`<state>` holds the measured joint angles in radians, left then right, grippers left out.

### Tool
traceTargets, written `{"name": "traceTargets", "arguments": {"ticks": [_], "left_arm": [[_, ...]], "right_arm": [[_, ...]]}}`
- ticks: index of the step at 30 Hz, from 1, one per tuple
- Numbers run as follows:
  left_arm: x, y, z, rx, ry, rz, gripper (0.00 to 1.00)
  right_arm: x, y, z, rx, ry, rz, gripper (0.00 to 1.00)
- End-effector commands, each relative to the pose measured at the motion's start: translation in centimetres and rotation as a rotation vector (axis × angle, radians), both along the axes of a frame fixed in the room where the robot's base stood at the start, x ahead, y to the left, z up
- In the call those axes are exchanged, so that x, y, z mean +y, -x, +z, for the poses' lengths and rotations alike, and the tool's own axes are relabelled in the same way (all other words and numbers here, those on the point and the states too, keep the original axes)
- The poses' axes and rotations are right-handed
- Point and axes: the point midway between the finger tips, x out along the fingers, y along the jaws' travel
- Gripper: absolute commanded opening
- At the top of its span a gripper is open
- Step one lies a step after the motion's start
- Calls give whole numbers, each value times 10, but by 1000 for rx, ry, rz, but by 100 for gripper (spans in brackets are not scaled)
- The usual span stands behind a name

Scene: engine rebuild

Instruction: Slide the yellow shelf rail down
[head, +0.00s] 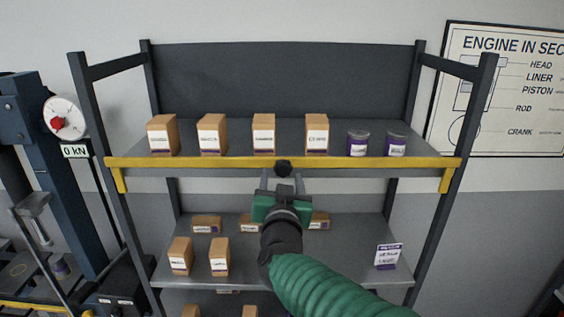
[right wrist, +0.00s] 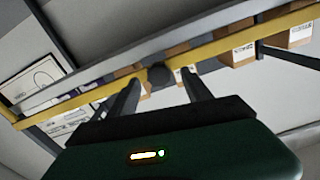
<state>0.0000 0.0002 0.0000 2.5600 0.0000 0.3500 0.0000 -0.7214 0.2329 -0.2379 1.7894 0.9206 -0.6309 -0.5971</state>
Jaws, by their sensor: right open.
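The yellow shelf rail (head: 200,162) runs across the front of the upper shelf, with a short bracket down at each end. A dark round knob (head: 283,168) sits at its middle. My right gripper (head: 284,182) is just below and in front of the knob, open. In the right wrist view, the yellow rail (right wrist: 90,104) crosses at a slant and the knob (right wrist: 160,75) shows between the tips of the two open fingers (right wrist: 160,88). I cannot tell whether the fingers touch the knob. My left gripper is not in view.
The upper shelf (head: 230,131) holds several brown boxes (head: 212,135) and two dark jars (head: 358,143) behind the rail. The lower shelf (head: 340,262) holds more boxes and a small sign (head: 388,256). A blue press with a dial (head: 64,118) stands at the left.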

Motion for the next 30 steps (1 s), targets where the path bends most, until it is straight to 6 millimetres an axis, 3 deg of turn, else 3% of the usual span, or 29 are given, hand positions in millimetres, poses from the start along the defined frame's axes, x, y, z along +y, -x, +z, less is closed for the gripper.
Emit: {"name": "traceTargets", "arguments": {"ticks": [3,6,17,30], "left_arm": [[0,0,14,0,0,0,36],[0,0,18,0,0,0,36],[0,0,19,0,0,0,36],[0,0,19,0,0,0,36]], "right_arm": [[-1,-26,4,0,2,-2,58],[0,-39,3,0,0,-1,58],[0,-48,1,-1,-1,1,58],[0,-48,0,0,-1,1,0]]}}
